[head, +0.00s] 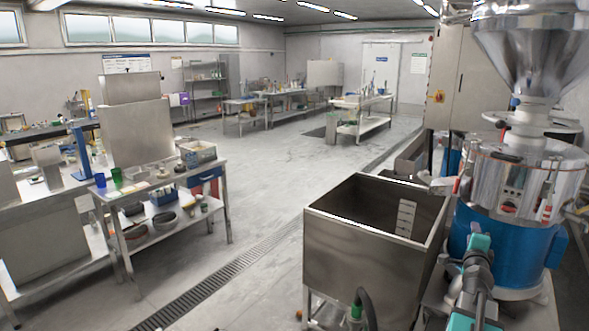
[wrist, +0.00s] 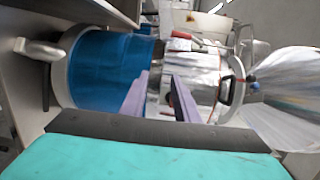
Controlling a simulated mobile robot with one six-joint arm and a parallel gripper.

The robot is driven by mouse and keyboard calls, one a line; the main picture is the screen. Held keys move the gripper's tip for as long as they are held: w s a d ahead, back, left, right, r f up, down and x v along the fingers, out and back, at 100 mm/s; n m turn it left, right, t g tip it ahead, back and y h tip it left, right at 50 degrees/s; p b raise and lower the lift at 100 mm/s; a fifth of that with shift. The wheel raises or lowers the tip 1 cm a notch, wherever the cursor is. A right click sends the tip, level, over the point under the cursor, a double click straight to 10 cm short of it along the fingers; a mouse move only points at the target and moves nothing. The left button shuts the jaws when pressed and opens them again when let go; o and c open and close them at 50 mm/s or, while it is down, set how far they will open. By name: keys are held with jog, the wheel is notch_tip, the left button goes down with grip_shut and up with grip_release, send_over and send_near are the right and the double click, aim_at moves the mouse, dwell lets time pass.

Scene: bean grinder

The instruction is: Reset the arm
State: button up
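The bean grinder (head: 520,180) stands at the right of the head view, with a blue lower body, a shiny metal middle and a large metal hopper (head: 535,40) on top. My arm (head: 478,262), with teal parts, rises in front of its blue body. In the wrist view the grinder appears on its side, with its blue body (wrist: 108,68) at left and its metal body (wrist: 202,72) in the middle. My gripper (wrist: 160,85) shows two purple fingers apart, with nothing seen between them, pointing at the grinder. Whether they touch it cannot be told.
An open steel bin (head: 355,255) stands just left of the grinder. A steel table (head: 170,180) with cups and bowls is at left. A floor drain (head: 215,283) runs between them. The middle floor (head: 265,170) is clear, with more benches farther back.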

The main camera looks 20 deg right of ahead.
jog(key=w+a+f+n+t+y, duration=0.1)
jog(key=w+a+f+n+y, duration=0.2)
jog(key=w+a+f, duration=0.65)
jog(key=w+a+f+n+y, duration=0.2)
jog(key=w+a+f+y, duration=0.3)
jog(key=a+f, duration=0.75)
jog(key=a+f+n+g+y, duration=0.1)
jog(key=a+f+n+y, duration=0.1)
jog(key=a+f, duration=0.55)
jog(key=a+f+n+g+y, duration=0.1)
jog(key=a+f+n, duration=0.3)
jog(key=a, duration=0.7)
jog(key=a+f+n+g+y, duration=0.1)
jog(key=a+f+y, duration=0.1)
jog(key=a+f, duration=0.6)
jog(key=s+a+f+n+g+y, duration=0.3)
jog(key=s+a+f+n+g, duration=0.45)
jog(key=s+a+f, duration=0.9)
jog(key=s+a+f+n+g+h, duration=0.1)
jog(key=s+n+g, duration=0.1)
jog(key=s, duration=0.5)
jog(key=s+a+f+n+g, duration=0.1)
jog(key=s+a+n, duration=0.1)
jog(key=s, duration=0.4)
jog(key=s+d+r+n+g+h, duration=0.1)
jog(key=s+d+n+g, duration=0.3)
jog(key=s, duration=0.7)
jog(key=shift+s+d+r+g+h, duration=0.15)
jog(key=shift+d+r+g+h, duration=0.25)
jog(key=shift+d+g+h, duration=0.15)
